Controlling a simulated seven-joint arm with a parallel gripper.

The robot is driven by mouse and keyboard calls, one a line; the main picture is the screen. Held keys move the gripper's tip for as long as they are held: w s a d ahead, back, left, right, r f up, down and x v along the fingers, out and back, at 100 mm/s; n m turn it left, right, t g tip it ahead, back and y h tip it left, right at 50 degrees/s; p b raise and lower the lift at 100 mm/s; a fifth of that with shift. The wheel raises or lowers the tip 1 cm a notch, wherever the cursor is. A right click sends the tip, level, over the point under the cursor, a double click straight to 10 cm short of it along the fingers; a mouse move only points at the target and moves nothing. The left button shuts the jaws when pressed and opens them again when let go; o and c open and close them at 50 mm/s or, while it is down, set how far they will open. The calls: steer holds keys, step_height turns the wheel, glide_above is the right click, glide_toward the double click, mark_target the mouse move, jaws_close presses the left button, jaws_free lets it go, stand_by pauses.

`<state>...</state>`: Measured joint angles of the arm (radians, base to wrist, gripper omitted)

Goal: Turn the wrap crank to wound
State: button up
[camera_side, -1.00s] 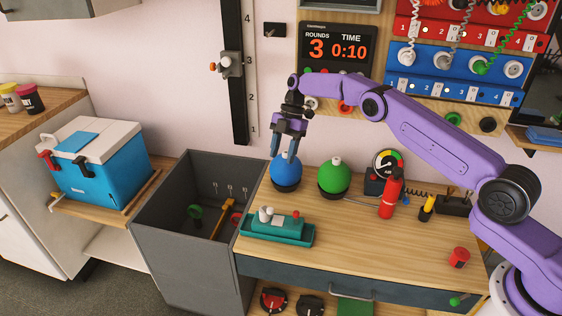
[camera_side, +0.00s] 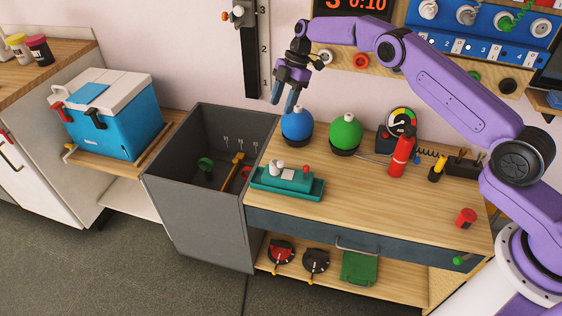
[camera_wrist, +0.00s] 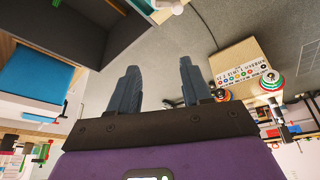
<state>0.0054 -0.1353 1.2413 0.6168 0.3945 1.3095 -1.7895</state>
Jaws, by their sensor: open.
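I cannot say for sure which part is the wrap crank. Two round dials with small handles, one red (camera_side: 281,252) and one black (camera_side: 315,262), sit on the shelf under the bench. A teal device (camera_side: 288,178) with a white knob and a red knob stands in a tray at the bench's left end. A green knob (camera_side: 464,260) sticks out at the bench's front right. My gripper (camera_side: 283,100) is open and empty, in the air by the blue ball (camera_side: 297,124). Its two fingers stand apart in the wrist view (camera_wrist: 160,85).
A green ball (camera_side: 346,132), a gauge (camera_side: 401,122) and a red extinguisher (camera_side: 401,154) stand along the bench's back. A grey open bin (camera_side: 200,211) adjoins the bench's left side. A blue cooler (camera_side: 125,125) sits farther left. The bench's front middle is clear.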

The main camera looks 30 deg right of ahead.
steer(key=s+a+f+m+t+h, duration=0.1)
steer(key=s+a+f+m+t, duration=0.1)
steer(key=a+f+m+t, duration=0.35)
steer(key=s+a+f+m+t+h, duration=0.2)
steer(key=f+m+t, duration=0.1)
steer(key=f+m, duration=0.5)
steer(key=s+d+r+m+t, duration=0.25)
steer(key=s+r+t, duration=0.25)
steer(key=s+r, duration=0.35)
steer(key=s+d+r+m+t, duration=0.2)
steer(key=s+r+m+t, duration=0.25)
steer(key=s+r, duration=0.45)
glide_toward(283, 165)
steer(key=shift+t+h, duration=0.3)
steer(key=shift+h, duration=0.1)
steer(key=w, duration=0.7)
steer(key=w+a, duration=0.1)
steer(key=w, duration=0.3)
steer(key=shift+w+f, duration=0.1)
steer(key=shift+f, duration=0.2)
